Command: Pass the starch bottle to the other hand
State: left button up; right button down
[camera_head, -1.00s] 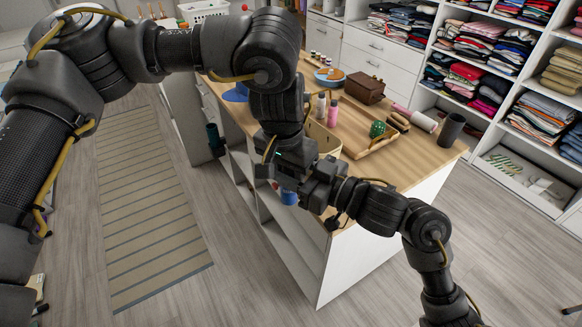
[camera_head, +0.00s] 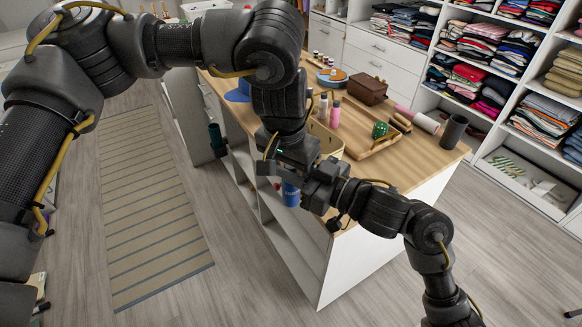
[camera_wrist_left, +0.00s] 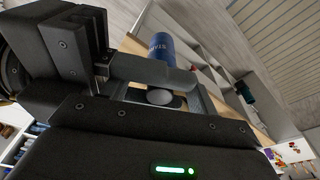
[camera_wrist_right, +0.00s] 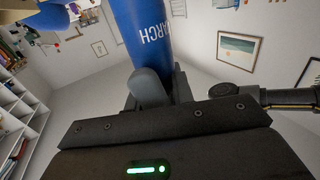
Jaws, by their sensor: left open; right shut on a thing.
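The blue starch bottle (camera_head: 291,194) hangs beside the white counter's open side in the head view, held by my right gripper (camera_head: 305,197). The bottle fills the top middle of the right wrist view (camera_wrist_right: 143,32), with part of its white lettering readable; the right fingers are shut on it. My left gripper (camera_head: 277,168) is open just above and beside the right one. In the left wrist view, the bottle (camera_wrist_left: 160,50) shows just beyond the left fingers. Whether the left fingers touch it is hard to tell.
The wooden counter (camera_head: 405,165) holds a tray (camera_head: 372,147) with a green item (camera_head: 380,130), pink and white bottles (camera_head: 335,114), a brown box (camera_head: 368,89) and a dark cylinder (camera_head: 453,132). Clothes shelves stand at right. The floor with a striped rug (camera_head: 155,205) is free at left.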

pick_arm(q)
notch_tip(320, 180, up, 11)
jog(key=s, duration=0.1)
jog(key=shift+s+a, duration=0.25)
jog(key=shift+a, duration=0.1)
